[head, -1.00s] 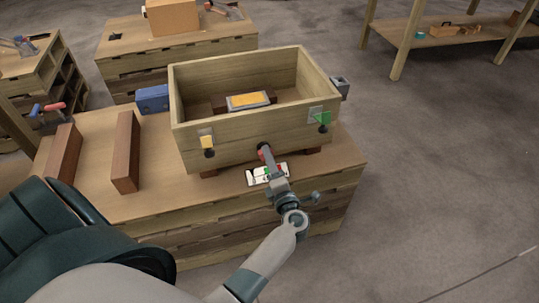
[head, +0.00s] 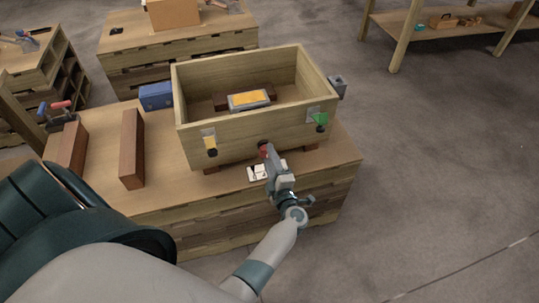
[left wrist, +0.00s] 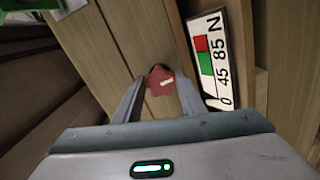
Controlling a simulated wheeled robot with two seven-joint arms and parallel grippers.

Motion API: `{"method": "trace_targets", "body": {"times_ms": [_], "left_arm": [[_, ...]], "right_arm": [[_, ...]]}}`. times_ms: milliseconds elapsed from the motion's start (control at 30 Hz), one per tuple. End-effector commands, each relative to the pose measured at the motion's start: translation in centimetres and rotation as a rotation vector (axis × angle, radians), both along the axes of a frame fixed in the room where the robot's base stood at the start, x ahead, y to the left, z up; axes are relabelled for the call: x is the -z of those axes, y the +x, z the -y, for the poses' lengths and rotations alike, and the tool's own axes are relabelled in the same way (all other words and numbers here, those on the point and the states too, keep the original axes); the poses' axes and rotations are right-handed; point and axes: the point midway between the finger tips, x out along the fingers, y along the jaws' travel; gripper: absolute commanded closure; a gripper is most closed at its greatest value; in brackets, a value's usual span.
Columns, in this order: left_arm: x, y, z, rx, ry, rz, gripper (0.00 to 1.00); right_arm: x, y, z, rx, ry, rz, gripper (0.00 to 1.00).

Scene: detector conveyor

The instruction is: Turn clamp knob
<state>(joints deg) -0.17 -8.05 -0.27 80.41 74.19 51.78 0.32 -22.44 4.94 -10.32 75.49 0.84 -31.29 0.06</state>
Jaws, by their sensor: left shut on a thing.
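The red clamp knob (left wrist: 160,82) sits on the front of a wooden box (head: 200,140). It has a white mark pointing right in the left wrist view. In the head view the knob (head: 264,148) is partly covered by my gripper. My left gripper (left wrist: 160,90) has a finger on each side of the knob and is shut on it; it also shows in the head view (head: 267,151). A white plate (left wrist: 212,62) beside the knob carries red and green squares and the marks 0, 45, 85, N. My right gripper is not in view.
The box stands on a wooden workbench (head: 100,185). A grey-framed yellow block (head: 249,99) lies inside. Brown bars (head: 132,150) and a blue box (head: 155,96) are at left.

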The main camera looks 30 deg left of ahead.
Motion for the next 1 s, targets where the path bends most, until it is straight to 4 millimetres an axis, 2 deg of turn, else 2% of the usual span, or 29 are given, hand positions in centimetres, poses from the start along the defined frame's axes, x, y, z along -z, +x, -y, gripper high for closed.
{"method": "trace_targets", "body": {"times_ms": [500,533,600,1000], "left_arm": [[0.24,-0.03,0.17,0.003,0.009,-0.017,0.85],[0.24,-0.02,0.17,0.002,0.01,-0.017,0.58],[0.22,-0.03,0.14,0.002,0.01,-0.017,0.44],[0.08,0.01,0.12,0.001,0.011,-0.014,0.44]], "right_arm": [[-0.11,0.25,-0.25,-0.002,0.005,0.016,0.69],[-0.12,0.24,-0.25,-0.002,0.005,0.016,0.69],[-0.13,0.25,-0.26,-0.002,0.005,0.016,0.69],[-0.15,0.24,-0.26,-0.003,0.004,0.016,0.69]]}}
